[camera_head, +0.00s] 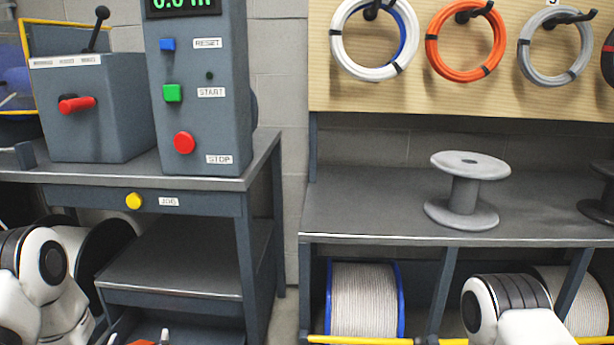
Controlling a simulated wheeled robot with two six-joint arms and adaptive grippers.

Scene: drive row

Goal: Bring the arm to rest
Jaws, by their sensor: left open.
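My left arm (45,290) comes in at the lower left, white with dark joints. The tips of my left gripper (139,337) just show at the bottom edge, below the left bench's lower shelf. They are apart, and a bit of orange shows between them. The rest of this gripper is cut off by the frame. My right arm (510,305) shows at the lower right, in front of the right bench's lower bay. Its gripper cannot be made out.
A grey control box (198,90) with blue, green and red buttons and a lever box (95,110) stand on the left bench. An empty grey spool (463,190) stands on the right bench (350,205). Cable coils (460,62) hang above. A wound reel (364,300) sits below.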

